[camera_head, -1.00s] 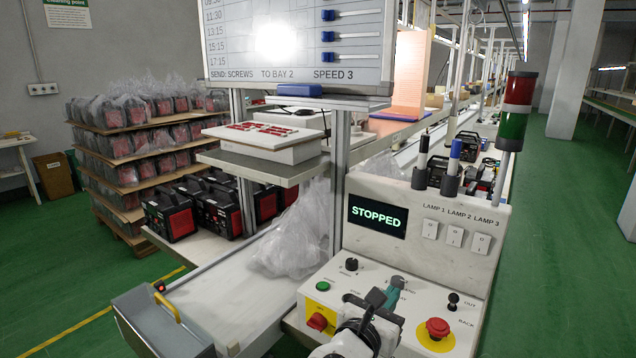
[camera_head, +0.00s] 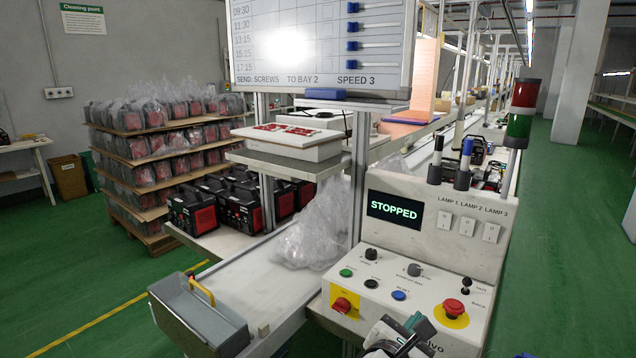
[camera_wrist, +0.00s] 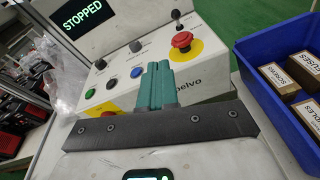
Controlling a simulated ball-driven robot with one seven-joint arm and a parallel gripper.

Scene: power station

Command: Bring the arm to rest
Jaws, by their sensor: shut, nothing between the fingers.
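My gripper (camera_head: 412,324) is low at the front edge of the control panel (camera_head: 352,298) in the head view. In the wrist view its teal fingers (camera_wrist: 158,82) are together with nothing between them. They are in front of the panel, and its knobs and buttons show beyond the tips. The rest of my arm is mostly below the head view. The panel's screen (camera_head: 395,210) reads STOPPED.
The panel has a red mushroom button (camera_head: 452,308), a red switch (camera_head: 342,305) and a blue button (camera_head: 398,295). A blue bin (camera_wrist: 276,110) with boxes is right of my gripper in the wrist view. A grey tray (camera_head: 205,325) is at left.

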